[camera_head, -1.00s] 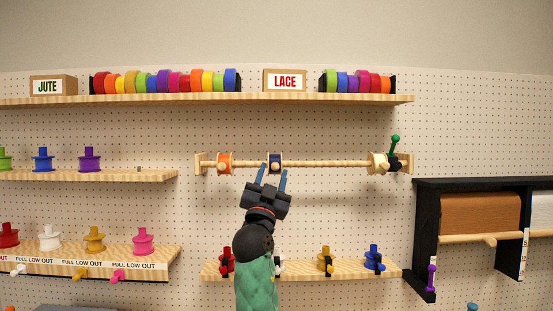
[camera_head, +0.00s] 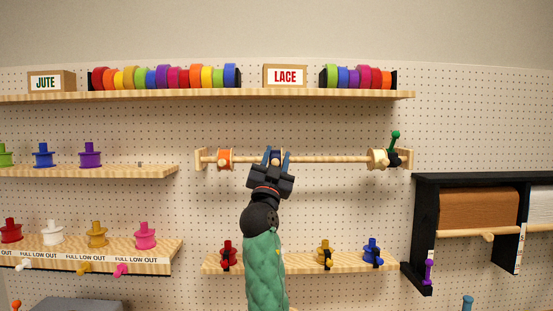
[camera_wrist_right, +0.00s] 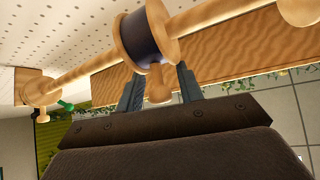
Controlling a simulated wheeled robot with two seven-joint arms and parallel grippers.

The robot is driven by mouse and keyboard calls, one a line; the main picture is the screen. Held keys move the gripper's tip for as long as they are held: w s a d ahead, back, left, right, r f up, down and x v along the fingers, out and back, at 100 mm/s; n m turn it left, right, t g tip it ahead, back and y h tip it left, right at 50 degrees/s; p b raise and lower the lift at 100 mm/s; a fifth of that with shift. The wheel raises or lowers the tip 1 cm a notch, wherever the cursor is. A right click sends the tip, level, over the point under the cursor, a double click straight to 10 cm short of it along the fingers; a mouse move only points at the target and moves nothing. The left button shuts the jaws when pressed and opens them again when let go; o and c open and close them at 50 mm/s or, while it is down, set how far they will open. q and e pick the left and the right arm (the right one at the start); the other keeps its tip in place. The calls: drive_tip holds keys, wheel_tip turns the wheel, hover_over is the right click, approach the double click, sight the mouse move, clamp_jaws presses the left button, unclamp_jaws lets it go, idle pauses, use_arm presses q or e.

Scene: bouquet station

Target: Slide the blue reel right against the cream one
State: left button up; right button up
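The blue reel (camera_head: 276,155), dark blue ribbon between wooden flanges, hangs on the wooden rod (camera_head: 335,159), left of its middle. The cream reel (camera_head: 378,158) is near the rod's right end, with a wide bare stretch between the two. My right gripper (camera_head: 275,157) is at the blue reel, its fingers open, one towards each side. In the right wrist view the blue reel (camera_wrist_right: 142,40) is large and the fingertips (camera_wrist_right: 162,72) reach its lower edge, with a wooden knob (camera_wrist_right: 158,85) between them. Contact cannot be told. My left gripper is out of view.
An orange reel (camera_head: 224,159) sits on the rod's left part. A green-handled black fitting (camera_head: 394,150) is at the right end, beside the cream reel. A ribbon shelf (camera_head: 300,94) runs above; a shelf with several spools (camera_head: 300,264) is below.

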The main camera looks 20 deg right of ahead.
clamp_jaws()
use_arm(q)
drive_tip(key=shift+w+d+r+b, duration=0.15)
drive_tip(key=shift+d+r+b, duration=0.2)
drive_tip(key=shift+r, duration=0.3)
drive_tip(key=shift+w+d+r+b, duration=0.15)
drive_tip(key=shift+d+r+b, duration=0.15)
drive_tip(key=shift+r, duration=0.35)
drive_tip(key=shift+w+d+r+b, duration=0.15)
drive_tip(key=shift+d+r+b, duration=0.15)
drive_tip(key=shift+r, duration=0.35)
use_arm(e)
drive_tip(key=s+d, duration=0.3)
drive_tip(key=d, duration=0.7)
drive_tip(key=s+d, duration=0.3)
drive_tip(key=d, duration=0.7)
drive_tip(key=shift+d, duration=0.3)
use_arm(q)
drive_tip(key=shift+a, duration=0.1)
use_arm(e)
drive_tip(key=shift+o, duration=1.1)
unclamp_jaws()
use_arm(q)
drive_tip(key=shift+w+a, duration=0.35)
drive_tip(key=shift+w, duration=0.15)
